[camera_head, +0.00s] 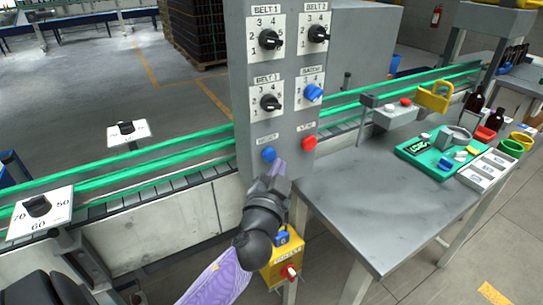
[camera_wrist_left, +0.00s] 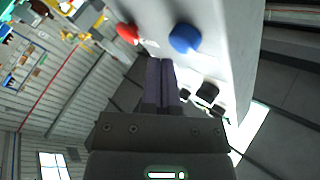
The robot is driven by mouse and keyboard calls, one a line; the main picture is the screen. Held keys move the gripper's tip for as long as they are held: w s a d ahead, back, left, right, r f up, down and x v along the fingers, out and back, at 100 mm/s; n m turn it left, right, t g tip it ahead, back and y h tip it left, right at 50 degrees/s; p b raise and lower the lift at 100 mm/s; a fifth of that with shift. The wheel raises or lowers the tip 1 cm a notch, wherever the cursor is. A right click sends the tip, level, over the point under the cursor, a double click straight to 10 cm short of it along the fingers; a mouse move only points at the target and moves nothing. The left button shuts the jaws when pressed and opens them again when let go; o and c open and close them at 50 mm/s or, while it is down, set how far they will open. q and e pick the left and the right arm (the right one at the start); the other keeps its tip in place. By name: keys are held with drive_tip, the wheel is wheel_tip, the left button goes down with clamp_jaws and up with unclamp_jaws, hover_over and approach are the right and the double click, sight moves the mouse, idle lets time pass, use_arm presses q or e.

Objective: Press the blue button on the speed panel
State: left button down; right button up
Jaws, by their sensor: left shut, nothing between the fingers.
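The grey speed panel (camera_head: 240,60) stands upright by the conveyor, with dials labelled for belts. The blue button (camera_head: 268,154) is at its lower left and the red button (camera_head: 309,143) at its lower right. My left gripper (camera_head: 277,168) is shut and empty, its tips just below and slightly right of the blue button. In the left wrist view the blue button (camera_wrist_left: 184,38) lies ahead and right of the fingertips (camera_wrist_left: 160,62), the red button (camera_wrist_left: 127,32) ahead and left. The tips appear apart from the blue button; the exact gap is unclear. My right gripper is not in view.
A grey table (camera_head: 370,205) stands right of the panel, with a green tray (camera_head: 408,155), bottles and small containers toward its far end. A yellow box (camera_head: 284,258) is below the panel, close to my left arm. The green-railed conveyor (camera_head: 110,180) runs behind.

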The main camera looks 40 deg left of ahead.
use_arm(q)
drive_tip(key=shift+a, duration=0.1)
drive_tip(key=shift+w+a, duration=0.2)
drive_tip(key=shift+a, duration=0.1)
drive_tip(key=shift+w+a, duration=0.15)
drive_tip(key=shift+a, duration=0.3)
idle(0.7)
idle(0.4)
drive_tip(key=shift+s+d, duration=0.35)
drive_tip(key=shift+d, duration=0.45)
drive_tip(key=d, duration=0.1)
drive_tip(key=s+d, duration=0.1)
drive_tip(key=d, duration=0.1)
drive_tip(key=s+d, duration=0.1)
drive_tip(key=shift+d+b, duration=0.35)
drive_tip(key=shift+w+f, duration=0.1)
